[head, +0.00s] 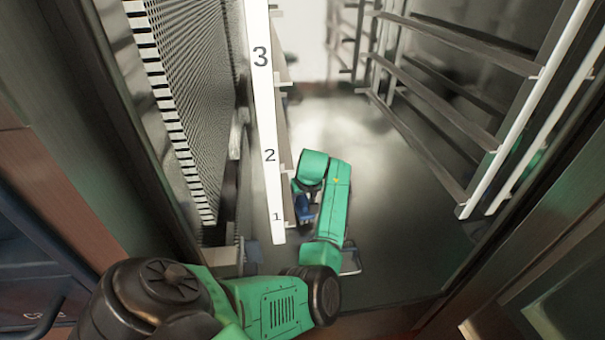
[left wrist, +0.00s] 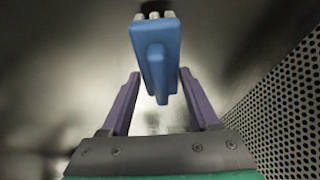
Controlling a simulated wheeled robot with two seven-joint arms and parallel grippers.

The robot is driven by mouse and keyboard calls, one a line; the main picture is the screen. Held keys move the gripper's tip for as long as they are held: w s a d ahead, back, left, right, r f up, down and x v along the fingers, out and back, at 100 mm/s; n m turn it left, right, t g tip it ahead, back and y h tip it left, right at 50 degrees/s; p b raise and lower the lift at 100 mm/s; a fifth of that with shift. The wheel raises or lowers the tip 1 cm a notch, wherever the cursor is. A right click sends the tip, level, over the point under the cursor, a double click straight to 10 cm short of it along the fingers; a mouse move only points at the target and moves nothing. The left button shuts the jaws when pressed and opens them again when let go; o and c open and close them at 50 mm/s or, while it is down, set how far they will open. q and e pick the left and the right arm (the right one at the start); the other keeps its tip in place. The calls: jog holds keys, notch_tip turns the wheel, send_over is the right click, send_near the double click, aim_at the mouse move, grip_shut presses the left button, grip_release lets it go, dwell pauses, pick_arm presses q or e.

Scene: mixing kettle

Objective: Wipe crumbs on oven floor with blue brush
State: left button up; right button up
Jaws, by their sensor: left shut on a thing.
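The blue brush (left wrist: 160,55) is held between the purple fingers of my left gripper (left wrist: 159,76) in the left wrist view, its pale bristles pointing away from the gripper. In the head view my left arm reaches into the oven, and a small blue part of the brush (head: 304,207) shows below the wrist, beside the numbered rack post. My left gripper is shut on the brush. The oven floor (head: 395,245) is dark, shiny metal. I cannot make out crumbs on it. Whether the bristles touch the floor is hard to tell. My right gripper is out of view.
A white rack post (head: 265,120) marked 1, 2 and 3 stands close left of my forearm. A perforated panel (head: 195,70) lines the left side. Rack rails (head: 450,100) run along the right wall. Open floor lies between my arm and the right rails.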

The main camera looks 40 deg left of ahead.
pick_arm(q)
jog(key=shift+f, duration=0.8)
jog(key=shift+w+d, duration=0.1)
jog(key=shift+w+d+r, duration=0.1)
jog(key=shift+w+d, duration=0.5)
jog(key=shift+w, duration=0.15)
jog(key=shift+w+d, duration=0.55)
jog(key=shift+w, duration=0.2)
jog(key=shift+p, duration=0.35)
jog(key=s+a+p, duration=0.1)
jog(key=s+p, duration=0.1)
jog(key=p, duration=0.1)
jog(key=shift+s+a+r, duration=0.1)
jog(key=shift+s+a, duration=0.1)
jog(key=shift+a, duration=0.2)
jog(key=shift+s+a+p, duration=0.2)
jog(key=shift+s+p, duration=0.1)
jog(key=shift+p, duration=0.25)
jog(key=shift+s+a+f, duration=0.15)
jog(key=shift+f, duration=0.15)
